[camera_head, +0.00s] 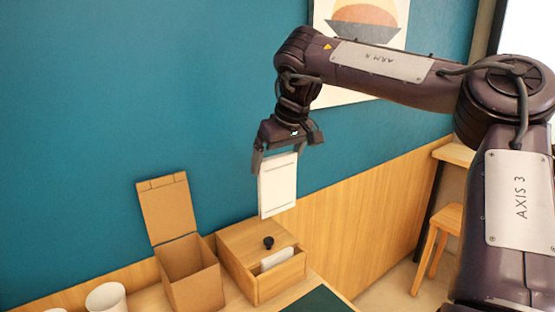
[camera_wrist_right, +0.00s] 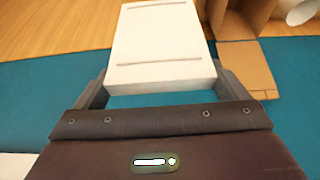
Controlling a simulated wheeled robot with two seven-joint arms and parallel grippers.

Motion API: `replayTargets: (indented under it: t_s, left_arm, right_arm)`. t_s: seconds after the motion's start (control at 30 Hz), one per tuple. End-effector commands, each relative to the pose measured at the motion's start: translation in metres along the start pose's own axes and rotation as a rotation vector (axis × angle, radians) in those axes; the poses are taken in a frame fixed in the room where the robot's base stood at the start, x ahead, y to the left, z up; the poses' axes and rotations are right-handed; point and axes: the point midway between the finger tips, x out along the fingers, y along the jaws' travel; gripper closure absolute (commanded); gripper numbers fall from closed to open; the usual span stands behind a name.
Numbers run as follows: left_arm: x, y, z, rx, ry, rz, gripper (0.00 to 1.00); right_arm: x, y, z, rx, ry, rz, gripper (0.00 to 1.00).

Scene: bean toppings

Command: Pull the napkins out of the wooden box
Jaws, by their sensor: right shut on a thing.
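A stack of white napkins (camera_head: 278,187) hangs upright in my right gripper (camera_head: 277,162), in the air above the wooden box. The right gripper is shut on its upper sides. In the right wrist view the white napkins (camera_wrist_right: 160,42) lie between the two fingers (camera_wrist_right: 160,88). The wooden box (camera_head: 270,275) stands on the counter against the wall, with a dark round knob (camera_head: 268,242) on it. A white piece (camera_head: 277,259) shows in the box's front opening. The napkins are clear of the box. My left gripper is not in view.
An open cardboard box (camera_head: 191,272) with its flap up stands left of the wooden box. White cups (camera_head: 106,298) are at the lower left. A dark green mat (camera_head: 318,301) lies in front. A wooden stool (camera_head: 437,245) stands at the right.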

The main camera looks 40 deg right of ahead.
Motion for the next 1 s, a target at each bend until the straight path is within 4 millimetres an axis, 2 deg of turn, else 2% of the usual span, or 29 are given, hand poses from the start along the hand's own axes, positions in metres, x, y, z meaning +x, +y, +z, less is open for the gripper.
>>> replayTargets:
  t_s: [0.03, 0.8, 1.0]
  left_arm:
    - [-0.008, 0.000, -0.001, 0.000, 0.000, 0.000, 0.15]
    - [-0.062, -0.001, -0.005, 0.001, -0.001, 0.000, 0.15]
    - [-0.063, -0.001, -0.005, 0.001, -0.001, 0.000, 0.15]
  right_arm:
    - [-0.008, 0.000, -0.003, 0.000, 0.000, 0.000, 0.38]
    - [-0.064, 0.000, -0.026, 0.000, 0.000, 0.000, 0.38]
    - [-0.066, 0.000, -0.027, 0.001, 0.000, 0.000, 0.38]
